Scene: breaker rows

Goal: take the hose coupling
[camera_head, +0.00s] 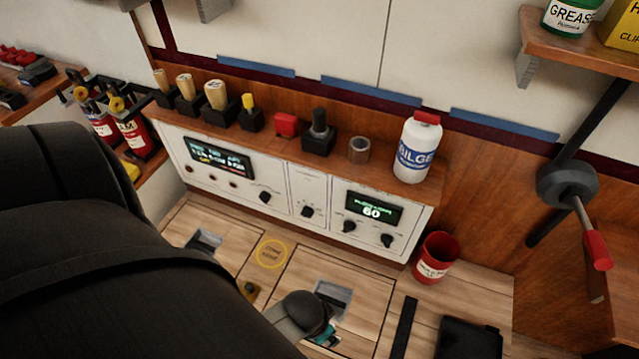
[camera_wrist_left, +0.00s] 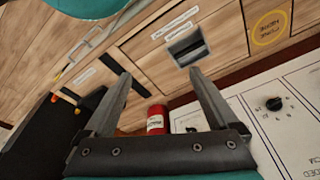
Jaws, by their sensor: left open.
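No part is plainly marked as the hose coupling. A short brown-grey cylinder (camera_head: 359,150) on the console's top shelf, between a black-based knob and the white bilge bottle, may be it. It stands upright and apart from its neighbours. In the head view my left arm comes in from the left over the wooden panels, and its dark wrist hides most of my left gripper. In the left wrist view my left gripper (camera_wrist_left: 160,78) is open, with nothing between its fingertips. The cylinder does not show in that view. My right gripper is not in view.
Wooden-handled tools (camera_head: 215,95) stand in black holders to the left. A red cup (camera_head: 436,256) stands at the console's right end; a red labelled container (camera_wrist_left: 157,120) shows beyond my fingers.

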